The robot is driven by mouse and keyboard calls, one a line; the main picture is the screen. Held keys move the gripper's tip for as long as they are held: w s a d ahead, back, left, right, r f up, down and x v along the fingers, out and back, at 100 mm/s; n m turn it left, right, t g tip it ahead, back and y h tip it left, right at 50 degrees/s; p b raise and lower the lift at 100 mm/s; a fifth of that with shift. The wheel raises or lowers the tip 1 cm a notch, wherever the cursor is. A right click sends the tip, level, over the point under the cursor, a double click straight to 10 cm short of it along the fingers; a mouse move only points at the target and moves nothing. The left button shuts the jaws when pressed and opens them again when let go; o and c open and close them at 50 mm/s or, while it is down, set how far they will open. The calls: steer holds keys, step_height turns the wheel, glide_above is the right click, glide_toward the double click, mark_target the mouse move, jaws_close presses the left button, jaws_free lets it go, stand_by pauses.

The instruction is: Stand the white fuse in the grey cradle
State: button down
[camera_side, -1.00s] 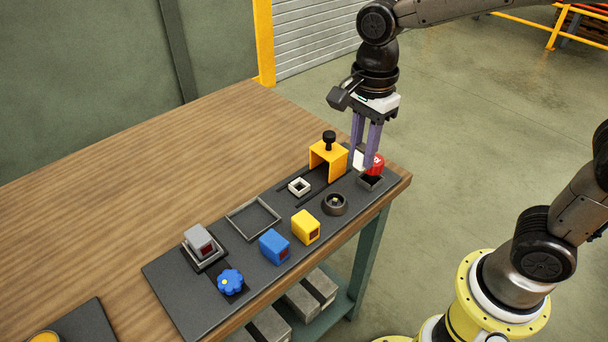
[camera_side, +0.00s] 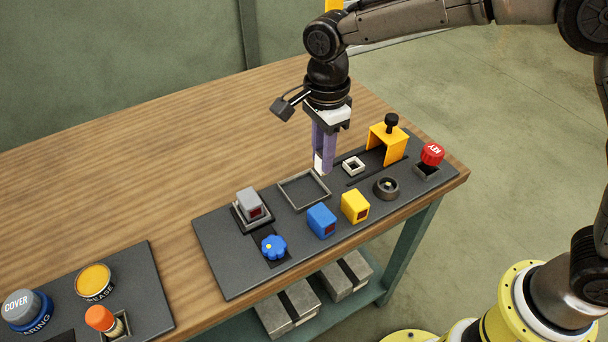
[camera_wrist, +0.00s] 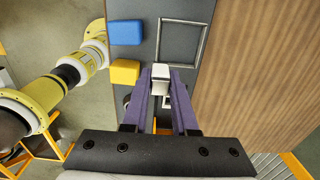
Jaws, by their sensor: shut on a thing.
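My gripper (camera_side: 321,160) has its purple fingers shut on the white fuse (camera_side: 319,167). The fuse also shows between the fingertips in the wrist view (camera_wrist: 160,77). It hangs upright, apparently just above the board, near the back right corner of the large square grey frame (camera_side: 283,189). A small pale grey square holder (camera_side: 354,166), probably the cradle, sits to the right of the fuse, beside the yellow bridge. It is empty. In the wrist view my fingers partly hide it.
The yellow bridge (camera_side: 388,140) with a black knob stands right of the holder. A red key knob (camera_side: 432,154), a round black socket (camera_side: 386,188), yellow (camera_side: 355,206) and blue (camera_side: 321,221) blocks and a grey block (camera_side: 249,203) are on the board. The wooden table behind is clear.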

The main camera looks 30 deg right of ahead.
steer(key=w+f, duration=0.1)
steer(key=w+a+f, duration=0.1)
steer(key=f, duration=0.1)
steer(key=w+f, duration=0.1)
steer(key=shift+w+a+f, duration=0.1)
steer(key=shift+a+f, duration=0.2)
steer(key=shift+w+a+f, duration=0.1)
steer(key=shift+w+f, duration=0.05)
steer(key=shift+f, duration=1.55)
steer(key=shift+f, duration=0.15)
steer(key=c, duration=0.7)
jaws_free()
step_height(320, 180, up, 12)
